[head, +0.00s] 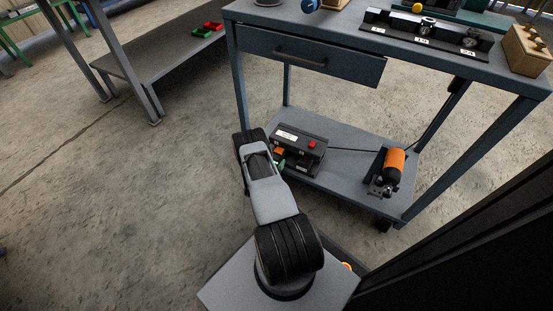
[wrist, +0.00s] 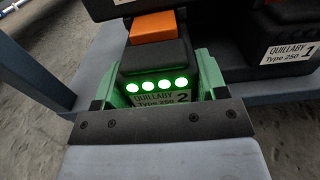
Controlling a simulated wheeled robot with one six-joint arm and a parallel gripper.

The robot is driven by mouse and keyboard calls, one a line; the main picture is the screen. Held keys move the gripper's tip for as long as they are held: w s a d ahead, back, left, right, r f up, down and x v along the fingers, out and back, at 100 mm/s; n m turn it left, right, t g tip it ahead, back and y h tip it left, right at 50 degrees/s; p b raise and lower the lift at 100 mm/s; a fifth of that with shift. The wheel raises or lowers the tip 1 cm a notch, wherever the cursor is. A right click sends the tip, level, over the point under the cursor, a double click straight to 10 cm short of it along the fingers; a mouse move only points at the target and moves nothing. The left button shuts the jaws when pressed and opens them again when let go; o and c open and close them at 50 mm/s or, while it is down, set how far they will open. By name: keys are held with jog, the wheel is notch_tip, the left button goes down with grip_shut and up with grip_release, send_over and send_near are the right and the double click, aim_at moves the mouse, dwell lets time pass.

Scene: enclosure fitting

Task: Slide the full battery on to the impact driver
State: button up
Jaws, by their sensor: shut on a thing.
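A black battery (wrist: 158,58) labelled "QUILLABY Type 250 2" has an orange tab and a row of lit green lights. My gripper (wrist: 157,88) is shut on it, with a green finger at each side; its lower label is partly hidden. The battery's orange part (head: 279,152) and my gripper (head: 278,162) show small in the head view, at the front of the charger (head: 302,145). I cannot tell whether the battery is still seated there. An orange and black tool, apparently the impact driver (head: 394,162), is on the lower shelf to the right, apart from my gripper.
A second battery (wrist: 287,38), labelled 1, sits right of the held one. The lower shelf (head: 345,180) is bare between charger and driver, with a black cable behind. The drawer (head: 310,56) and bench top overhang the shelf. A table leg (head: 240,85) stands close on the left.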

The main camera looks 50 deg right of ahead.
jog(key=shift+p+v, duration=0.5)
jog(key=shift+v, duration=1.9)
jog(key=shift+r, duration=0.2)
